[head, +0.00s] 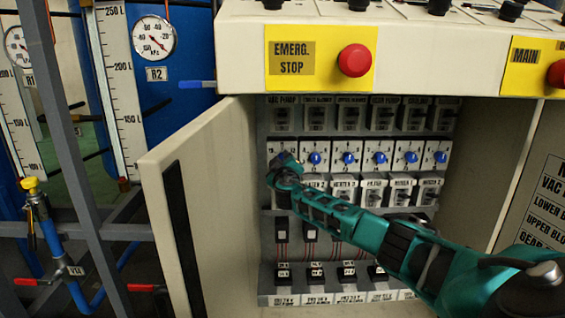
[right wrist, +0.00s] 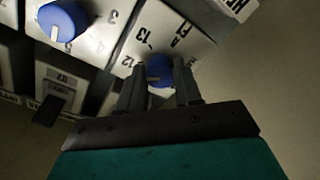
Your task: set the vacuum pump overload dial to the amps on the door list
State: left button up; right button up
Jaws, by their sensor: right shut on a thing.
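My right gripper (head: 281,164) is at the leftmost dial in the row of blue overload dials inside the open cabinet. In the right wrist view its fingers (right wrist: 159,88) are shut on this blue dial (right wrist: 159,68), with a pale mark on the knob. The white face around it shows 12, 13 and an A. In the head view the gripper hides this dial; the column's top label reads VAC PUMP (head: 283,100). The door list (head: 543,205) on the right door shows VAC PUMP and other names, but its amps are cut off. My left gripper is not in view.
Other blue dials (head: 348,158) continue to the right, with breakers (head: 342,118) above and labelled modules below. The open left door (head: 190,200) stands beside my arm. A red emergency stop (head: 355,60) is on the overhanging panel above.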

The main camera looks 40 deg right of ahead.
pick_arm(q)
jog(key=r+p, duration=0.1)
jog(key=p, duration=0.1)
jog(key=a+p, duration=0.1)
jog(key=p, duration=0.1)
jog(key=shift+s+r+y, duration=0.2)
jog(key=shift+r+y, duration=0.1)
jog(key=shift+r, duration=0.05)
pick_arm(e)
jog(key=n, duration=1)
jog(key=shift+n+g, duration=0.3)
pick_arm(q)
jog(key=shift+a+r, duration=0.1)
pick_arm(e)
jog(key=o, duration=1)
jog(key=shift+o, duration=0.2)
jog(key=shift+n, duration=0.3)
